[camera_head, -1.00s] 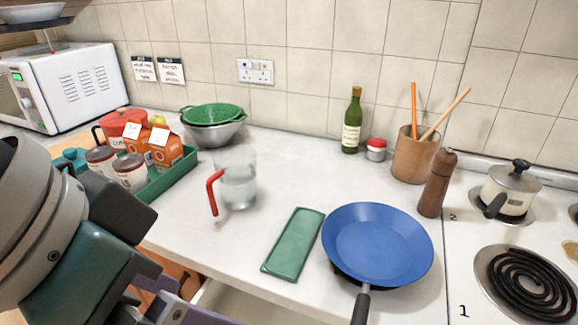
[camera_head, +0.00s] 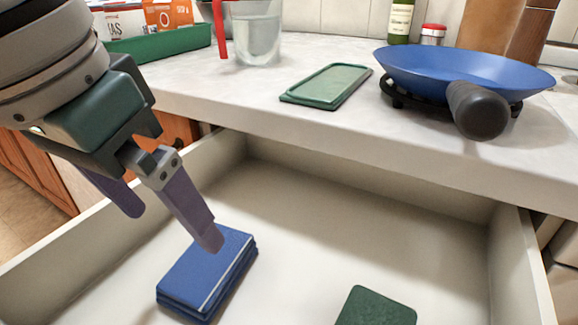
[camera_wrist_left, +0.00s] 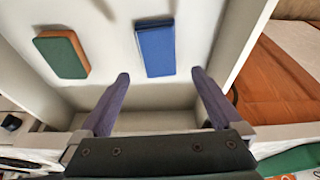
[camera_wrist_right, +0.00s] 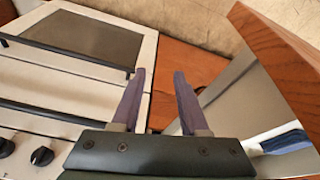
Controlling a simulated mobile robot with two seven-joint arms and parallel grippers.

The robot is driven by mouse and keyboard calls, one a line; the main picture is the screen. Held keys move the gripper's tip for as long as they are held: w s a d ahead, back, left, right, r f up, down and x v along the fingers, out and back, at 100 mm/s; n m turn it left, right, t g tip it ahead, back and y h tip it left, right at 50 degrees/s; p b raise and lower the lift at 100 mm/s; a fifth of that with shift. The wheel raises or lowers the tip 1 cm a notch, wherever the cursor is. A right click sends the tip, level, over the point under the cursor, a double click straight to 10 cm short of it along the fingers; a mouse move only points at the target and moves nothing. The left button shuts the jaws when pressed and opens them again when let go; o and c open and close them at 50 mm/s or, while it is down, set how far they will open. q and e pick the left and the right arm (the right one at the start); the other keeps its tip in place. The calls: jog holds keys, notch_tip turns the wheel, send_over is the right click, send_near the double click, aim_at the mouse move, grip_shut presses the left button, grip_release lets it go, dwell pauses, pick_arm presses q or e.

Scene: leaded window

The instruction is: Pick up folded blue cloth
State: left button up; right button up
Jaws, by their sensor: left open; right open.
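The folded blue cloth (camera_head: 205,275) lies flat on the floor of the open drawer (camera_head: 330,215), toward its left side. It also shows in the left wrist view (camera_wrist_left: 156,50), ahead of the fingers. My left gripper (camera_head: 168,225) is open and empty. One finger overlaps the cloth's far edge in the head view; whether it touches cannot be told. In the left wrist view the cloth lies beyond the fingertips, not between them. My right gripper (camera_wrist_right: 160,74) is open and empty, shown only in its own wrist view. A blue patch (camera_wrist_right: 285,142) there may be the cloth.
The drawer walls and the counter edge (camera_head: 350,148) surround the space. On the counter stand a blue pan (camera_head: 450,68), a green tray (camera_head: 328,84) and a glass jug (camera_head: 255,40).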

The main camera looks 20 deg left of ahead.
aim_at(205, 261)
pick_arm(q)
jog(key=b+x, duration=0.5)
jog(key=x, duration=0.4)
jog(key=shift+d+f, duration=0.15)
jog(key=shift+f, duration=0.05)
jog(key=c, duration=1.1)
jog(key=shift+r, duration=0.1)
notch_tip(205, 261, up, 20)
jog(key=p, duration=0.9)
jog(key=shift+p, duration=0.35)
